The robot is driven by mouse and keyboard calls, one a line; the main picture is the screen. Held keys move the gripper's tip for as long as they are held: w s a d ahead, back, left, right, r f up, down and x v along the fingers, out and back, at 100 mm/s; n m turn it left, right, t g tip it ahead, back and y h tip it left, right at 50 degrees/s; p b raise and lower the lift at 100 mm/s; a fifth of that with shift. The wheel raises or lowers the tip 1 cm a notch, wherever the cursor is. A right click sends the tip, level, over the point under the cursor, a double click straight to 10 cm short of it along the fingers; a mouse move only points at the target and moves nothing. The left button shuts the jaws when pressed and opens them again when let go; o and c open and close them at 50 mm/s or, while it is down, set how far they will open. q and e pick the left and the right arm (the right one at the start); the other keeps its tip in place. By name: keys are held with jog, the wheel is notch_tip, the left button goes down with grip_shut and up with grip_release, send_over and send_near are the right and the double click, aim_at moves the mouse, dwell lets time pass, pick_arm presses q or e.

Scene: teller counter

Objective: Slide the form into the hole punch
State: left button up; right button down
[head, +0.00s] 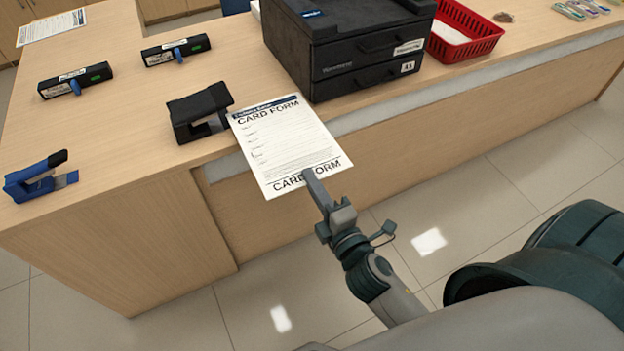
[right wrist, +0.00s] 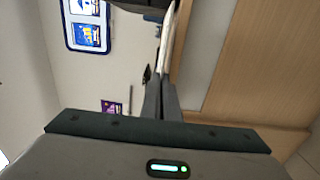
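The form (head: 285,142), a white sheet headed "CARD FORM", is held out past the counter's front edge in the head view. My right gripper (head: 311,180) is shut on its near edge. In the right wrist view the form (right wrist: 168,38) shows nearly edge-on between the fingers (right wrist: 161,92). The black hole punch (head: 196,112) stands on the counter just left of the form's far left corner. The form's corner is close to the punch's opening; I cannot tell if it is inside. My left gripper is not in view.
A blue stapler-like device (head: 40,180) stands at the counter's left edge. Two black devices with labels (head: 75,82) (head: 176,51) lie behind. A black drawer unit (head: 345,50) stands right of the form, with a red basket (head: 462,30) beyond it.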

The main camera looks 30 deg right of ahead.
jog(key=shift+w+f, duration=0.2)
jog(key=shift+s+r, duration=0.1)
jog(key=shift+w, duration=0.2)
